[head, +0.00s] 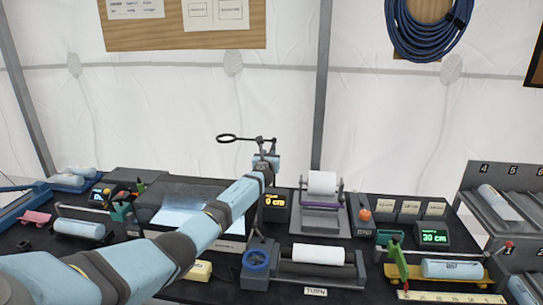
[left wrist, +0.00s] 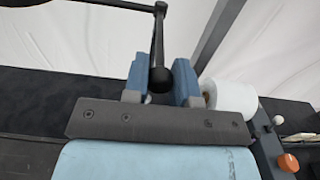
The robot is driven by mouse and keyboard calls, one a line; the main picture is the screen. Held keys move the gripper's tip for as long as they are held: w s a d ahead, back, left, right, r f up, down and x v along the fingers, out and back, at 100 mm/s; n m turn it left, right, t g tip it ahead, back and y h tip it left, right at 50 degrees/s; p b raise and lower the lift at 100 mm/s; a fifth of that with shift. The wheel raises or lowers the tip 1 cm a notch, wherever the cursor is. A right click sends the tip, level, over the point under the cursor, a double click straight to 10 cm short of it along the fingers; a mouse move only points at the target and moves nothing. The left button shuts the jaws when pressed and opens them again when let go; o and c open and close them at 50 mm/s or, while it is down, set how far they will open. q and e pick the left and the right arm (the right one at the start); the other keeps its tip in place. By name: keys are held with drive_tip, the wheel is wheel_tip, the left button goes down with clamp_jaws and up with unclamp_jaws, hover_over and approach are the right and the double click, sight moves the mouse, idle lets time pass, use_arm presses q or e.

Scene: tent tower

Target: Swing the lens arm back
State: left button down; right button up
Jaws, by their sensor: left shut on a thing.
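The lens arm (head: 250,139) is a thin black rod with a dark lens ring (head: 227,138) at its left end, held up above the bench against the white tent wall. My left gripper (head: 266,156) is shut on the arm near its right end. In the left wrist view, the blue fingers (left wrist: 162,82) stand either side of a black knob (left wrist: 158,78) on the rod. Part of the ring's rim (left wrist: 85,4) crosses the top left corner there. My right gripper is not in view.
A bright light panel (head: 182,216) lies left of my forearm. A white roll on a stand (head: 322,183) is right of my gripper. A roller unit with a blue handwheel (head: 256,261) sits in front. Displays (head: 433,237) and a numbered rack (head: 505,205) are at right.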

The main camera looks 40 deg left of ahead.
use_arm(q)
drive_tip(key=shift+a+r, duration=0.15)
idle(0.3)
drive_tip(key=c, duration=1.1)
unclamp_jaws()
drive_tip(key=shift+c, duration=0.2)
drive_tip(key=shift+o, duration=1)
drive_tip(key=shift+a, duration=0.1)
drive_tip(key=p+v, duration=0.2)
drive_tip(key=v, duration=1.2)
drive_tip(key=shift+a, duration=0.15)
drive_tip(key=shift+s, duration=0.1)
